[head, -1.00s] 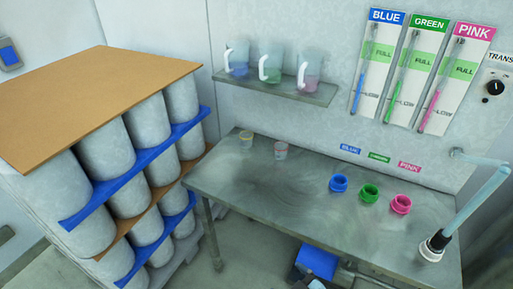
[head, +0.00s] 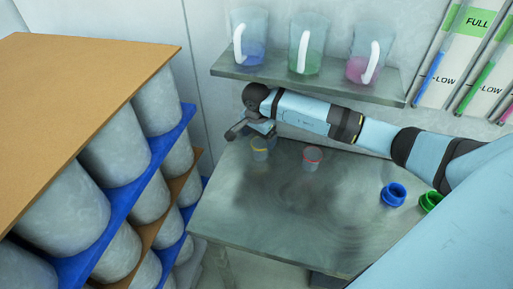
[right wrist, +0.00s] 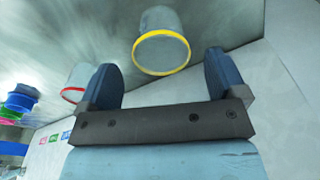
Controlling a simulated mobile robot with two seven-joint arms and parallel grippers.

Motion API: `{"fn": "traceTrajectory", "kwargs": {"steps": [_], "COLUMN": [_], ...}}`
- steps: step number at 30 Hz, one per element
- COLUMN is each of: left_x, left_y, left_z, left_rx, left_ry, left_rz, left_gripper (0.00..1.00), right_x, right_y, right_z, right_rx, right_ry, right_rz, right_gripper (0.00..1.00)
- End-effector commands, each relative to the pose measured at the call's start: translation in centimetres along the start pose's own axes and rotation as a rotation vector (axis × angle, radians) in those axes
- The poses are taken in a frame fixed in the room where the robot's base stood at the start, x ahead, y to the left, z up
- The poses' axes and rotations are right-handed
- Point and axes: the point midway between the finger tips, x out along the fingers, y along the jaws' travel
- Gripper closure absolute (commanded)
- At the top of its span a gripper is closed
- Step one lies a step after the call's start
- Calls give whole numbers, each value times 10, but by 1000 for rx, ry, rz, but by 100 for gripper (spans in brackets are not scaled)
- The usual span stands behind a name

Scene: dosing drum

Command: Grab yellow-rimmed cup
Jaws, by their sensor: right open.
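The yellow-rimmed cup (head: 260,153) stands on the metal table near its back left. It is clear, and my right gripper partly overlaps its top in the head view. My right gripper (head: 246,131) is at the cup, just above it in the picture. In the right wrist view the gripper (right wrist: 160,64) is open with two blue fingers apart. The cup (right wrist: 160,28) shows just past the fingertips, between their lines, its yellow rim towards me. Nothing is held. My left gripper is out of view.
A red-rimmed cup (head: 312,160) stands to the right. A shelf (head: 300,82) with three jugs hangs above my right arm. Stacked drums (head: 115,155) stand left. The table's front is clear.

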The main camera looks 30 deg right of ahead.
Motion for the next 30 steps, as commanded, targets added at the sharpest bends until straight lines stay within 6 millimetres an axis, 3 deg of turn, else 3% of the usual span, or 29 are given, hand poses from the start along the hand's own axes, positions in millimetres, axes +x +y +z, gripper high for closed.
{"fn": "traceTrajectory", "kwargs": {"steps": [8, 16, 26, 30], "left_x": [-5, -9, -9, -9], "left_y": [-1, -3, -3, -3], "left_z": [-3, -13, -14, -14], "left_rx": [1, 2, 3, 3], "left_ry": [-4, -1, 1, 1], "left_rz": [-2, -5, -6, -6], "left_gripper": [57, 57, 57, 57], "right_x": [24, 63, 72, 72], "right_y": [1, 1, 0, 0], "right_z": [-7, -5, -6, -6], "right_rx": [-5, -3, -5, -5], "right_ry": [28, 25, 27, 27], "right_rz": [11, 10, 8, 8], "right_gripper": [10, 10, 10, 42]}}
